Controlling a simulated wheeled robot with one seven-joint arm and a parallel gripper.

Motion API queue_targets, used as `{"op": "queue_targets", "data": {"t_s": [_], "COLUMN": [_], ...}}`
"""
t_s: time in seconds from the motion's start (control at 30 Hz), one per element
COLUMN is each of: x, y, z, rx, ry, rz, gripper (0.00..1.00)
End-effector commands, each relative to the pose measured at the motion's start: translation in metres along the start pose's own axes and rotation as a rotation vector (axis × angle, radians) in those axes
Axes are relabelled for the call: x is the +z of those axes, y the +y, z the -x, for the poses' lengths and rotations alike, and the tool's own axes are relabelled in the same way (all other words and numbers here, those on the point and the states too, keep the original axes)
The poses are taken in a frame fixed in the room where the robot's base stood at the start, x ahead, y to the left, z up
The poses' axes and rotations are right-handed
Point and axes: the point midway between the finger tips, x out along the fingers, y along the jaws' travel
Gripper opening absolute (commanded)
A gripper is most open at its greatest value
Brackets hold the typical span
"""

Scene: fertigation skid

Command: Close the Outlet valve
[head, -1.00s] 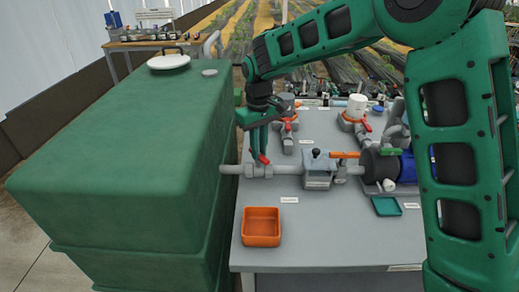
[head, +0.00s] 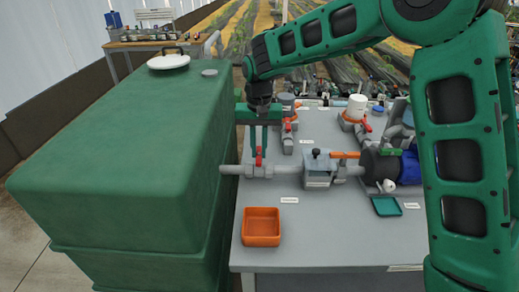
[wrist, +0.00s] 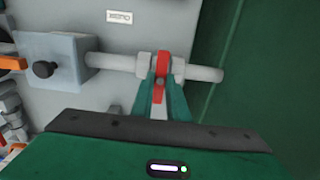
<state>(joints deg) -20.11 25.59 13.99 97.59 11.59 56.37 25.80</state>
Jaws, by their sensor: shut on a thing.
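The outlet valve (head: 259,170) sits on the grey pipe leaving the green tank; its small red handle (wrist: 162,64) shows in the wrist view, set across the pipe. In the head view the handle stands upright above the pipe. A label (wrist: 118,17) that appears to read "Outlet" lies beside the pipe, upside down in the wrist view. My gripper (head: 258,148) reaches down from above, its two green fingers shut on the red handle. In the wrist view my gripper (wrist: 160,88) has one finger on each side of the handle, hiding part of it.
The green tank (head: 120,140) stands close on the left of my gripper. An orange tray (head: 261,227) lies in front. Two more red-handled valves stand behind.

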Motion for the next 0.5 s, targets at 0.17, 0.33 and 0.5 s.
{"op": "queue_targets", "data": {"t_s": [0.17,0.33,0.5], "x": [-0.0046,-0.0045,-0.0044], "y": [0.0003,0.0003,0.0003], "z": [0.003,0.0029,0.0029], "rx": [-0.005,-0.004,-0.004], "ry": [0.012,0.011,0.011], "rz": [-0.021,-0.023,-0.022], "gripper": [0.0,0.0,0.17]}}
